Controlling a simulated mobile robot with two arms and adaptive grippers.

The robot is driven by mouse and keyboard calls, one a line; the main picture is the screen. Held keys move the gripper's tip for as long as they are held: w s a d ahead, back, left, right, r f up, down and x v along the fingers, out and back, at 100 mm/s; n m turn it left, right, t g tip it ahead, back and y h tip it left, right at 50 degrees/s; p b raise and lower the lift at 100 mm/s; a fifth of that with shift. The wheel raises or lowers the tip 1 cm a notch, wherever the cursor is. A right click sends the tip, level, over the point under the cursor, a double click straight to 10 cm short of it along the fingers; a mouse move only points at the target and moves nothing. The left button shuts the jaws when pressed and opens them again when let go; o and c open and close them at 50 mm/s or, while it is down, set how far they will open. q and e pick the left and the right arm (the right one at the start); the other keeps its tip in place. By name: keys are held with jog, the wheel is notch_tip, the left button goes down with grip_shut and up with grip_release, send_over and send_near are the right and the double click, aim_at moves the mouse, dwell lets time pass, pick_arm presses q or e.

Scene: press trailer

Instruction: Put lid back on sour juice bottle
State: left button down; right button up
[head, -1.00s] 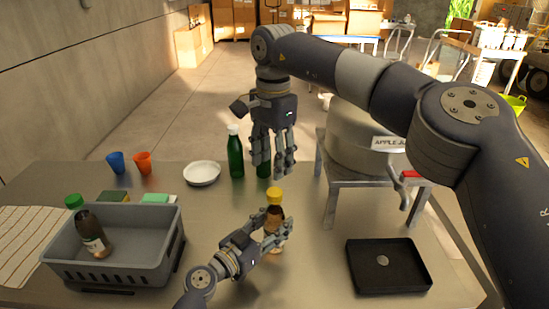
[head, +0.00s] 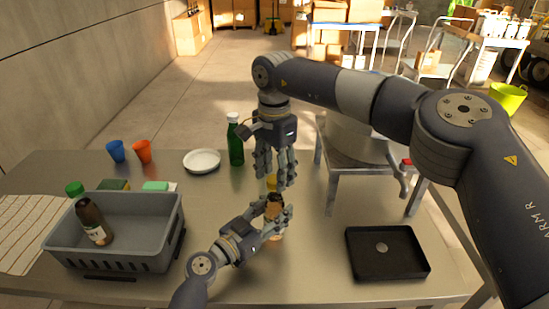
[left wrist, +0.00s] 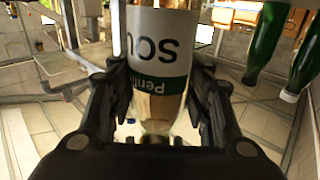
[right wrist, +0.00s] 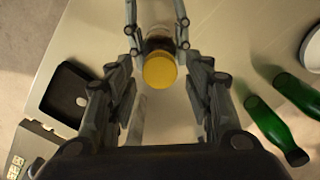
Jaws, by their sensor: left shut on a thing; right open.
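The sour juice bottle (head: 275,231) stands upright near the front middle of the table. Its white and green label (left wrist: 160,45) reads "sou" upside down in the left wrist view. My left gripper (head: 271,222) is shut around the bottle's body. The yellow lid (right wrist: 159,70) appears on top of the bottle; I cannot tell how firmly it sits.
A grey crate (head: 115,245) holding a brown bottle (head: 92,222) is at left. A black tray (head: 360,262) with a small pale disc (head: 382,247) is at right. A metal stand (head: 345,166) is behind the tray.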

jog(key=shift+f, duration=0.45)
jog(key=c, duration=1.1)
jog(key=m, duration=0.5)
grip_shut()
jog(key=m, duration=1.7)
jog(key=shift+m, duration=0.4)
jog(key=m, duration=0.4)
jog(key=shift+m, duration=0.4)
jog(key=o, duration=1.2)
grip_release()
jog(key=shift+c, duration=0.2)
